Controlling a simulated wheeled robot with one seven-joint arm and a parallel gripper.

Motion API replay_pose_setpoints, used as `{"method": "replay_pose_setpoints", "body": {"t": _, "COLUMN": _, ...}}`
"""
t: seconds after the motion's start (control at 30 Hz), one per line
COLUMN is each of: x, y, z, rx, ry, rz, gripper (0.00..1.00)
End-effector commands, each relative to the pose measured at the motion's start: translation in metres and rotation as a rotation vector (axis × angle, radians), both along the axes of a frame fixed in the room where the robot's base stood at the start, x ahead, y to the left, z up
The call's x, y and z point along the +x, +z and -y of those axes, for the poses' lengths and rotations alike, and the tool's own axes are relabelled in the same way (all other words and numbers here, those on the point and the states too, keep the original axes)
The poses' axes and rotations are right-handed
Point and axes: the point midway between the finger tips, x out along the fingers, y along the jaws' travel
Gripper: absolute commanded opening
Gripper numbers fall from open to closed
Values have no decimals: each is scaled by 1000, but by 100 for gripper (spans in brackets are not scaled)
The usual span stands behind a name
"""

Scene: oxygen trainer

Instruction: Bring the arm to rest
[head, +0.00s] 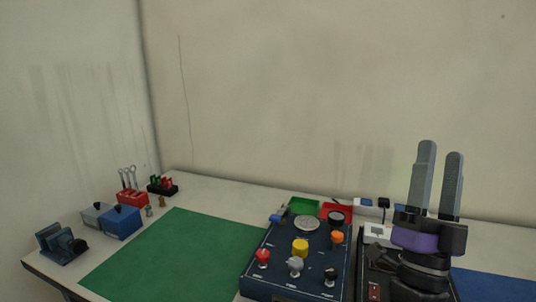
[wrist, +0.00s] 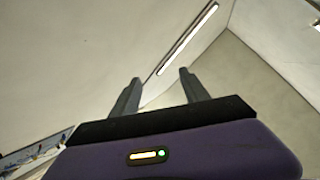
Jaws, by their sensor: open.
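My gripper (head: 438,184) stands upright at the right of the head view, its two grey fingers pointing up and apart with nothing between them. It is in front of the right part of the table, next to a dark blue control panel (head: 258,247) with coloured knobs. In the wrist view my gripper (wrist: 158,92) is also open and empty, with the wall and a long ceiling light behind it. The lower part of my arm hides some of the table behind it.
A green mat (head: 150,258) lies left of the panel. A blue vise (head: 60,244), a blue-grey box (head: 112,220) and a red tool holder (head: 132,198) stand at the left. Green (head: 303,206) and red (head: 337,209) trays sit behind the panel. Space above the table is clear.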

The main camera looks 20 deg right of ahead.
Motion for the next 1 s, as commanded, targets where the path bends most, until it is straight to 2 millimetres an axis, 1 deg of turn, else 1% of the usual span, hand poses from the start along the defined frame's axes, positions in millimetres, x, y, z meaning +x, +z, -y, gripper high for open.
{"method": "replay_pose_setpoints", "body": {"t": 0.03, "x": 0, "y": -15, "z": -12, "rx": -49, "ry": 9, "rz": -69, "gripper": 53}}
{"method": "replay_pose_setpoints", "body": {"t": 0.1, "x": -2, "y": -35, "z": -28, "rx": -109, "ry": 23, "rz": -155, "gripper": 53}}
{"method": "replay_pose_setpoints", "body": {"t": 0.17, "x": -4, "y": -54, "z": -41, "rx": -155, "ry": 35, "rz": -228, "gripper": 53}}
{"method": "replay_pose_setpoints", "body": {"t": 0.2, "x": -6, "y": -67, "z": -49, "rx": -185, "ry": 42, "rz": -278, "gripper": 53}}
{"method": "replay_pose_setpoints", "body": {"t": 0.27, "x": -11, "y": -87, "z": -61, "rx": -225, "ry": 56, "rz": -352, "gripper": 53}}
{"method": "replay_pose_setpoints", "body": {"t": 0.37, "x": -23, "y": -122, "z": -78, "rx": -283, "ry": 77, "rz": -473, "gripper": 53}}
{"method": "replay_pose_setpoints", "body": {"t": 0.4, "x": -30, "y": -136, "z": -85, "rx": -303, "ry": 87, "rz": -521, "gripper": 53}}
{"method": "replay_pose_setpoints", "body": {"t": 0.47, "x": -40, "y": -157, "z": -94, "rx": -330, "ry": 100, "rz": -592, "gripper": 53}}
{"method": "replay_pose_setpoints", "body": {"t": 0.5, "x": -48, "y": -171, "z": -100, "rx": -346, "ry": 110, "rz": -640, "gripper": 53}}
{"method": "replay_pose_setpoints", "body": {"t": 0.57, "x": -61, "y": -190, "z": -108, "rx": -366, "ry": 126, "rz": -710, "gripper": 53}}
{"method": "replay_pose_setpoints", "body": {"t": 0.6, "x": -71, "y": -204, "z": -113, "rx": -378, "ry": 135, "rz": -758, "gripper": 53}}
{"method": "replay_pose_setpoints", "body": {"t": 0.67, "x": -86, "y": -221, "z": -120, "rx": -393, "ry": 151, "rz": -825, "gripper": 53}}
{"method": "replay_pose_setpoints", "body": {"t": 0.7, "x": -97, "y": -234, "z": -124, "rx": -399, "ry": 161, "rz": -871, "gripper": 53}}
{"method": "replay_pose_setpoints", "body": {"t": 0.77, "x": -114, "y": -250, "z": -131, "rx": -407, "ry": 178, "rz": -937, "gripper": 53}}
{"method": "replay_pose_setpoints", "body": {"t": 0.8, "x": -127, "y": -260, "z": -135, "rx": -409, "ry": 188, "rz": -980, "gripper": 53}}
{"method": "replay_pose_setpoints", "body": {"t": 0.87, "x": -146, "y": -274, "z": -141, "rx": -409, "ry": 204, "rz": -1044, "gripper": 53}}
{"method": "replay_pose_setpoints", "body": {"t": 0.9, "x": -159, "y": -283, "z": -144, "rx": -407, "ry": 215, "rz": -1086, "gripper": 53}}
{"method": "replay_pose_setpoints", "body": {"t": 0.97, "x": -179, "y": -294, "z": -149, "rx": -397, "ry": 232, "rz": -1146, "gripper": 53}}
{"method": "replay_pose_setpoints", "body": {"t": 1.0, "x": -192, "y": -300, "z": -153, "rx": -389, "ry": 242, "rz": -1183, "gripper": 53}}
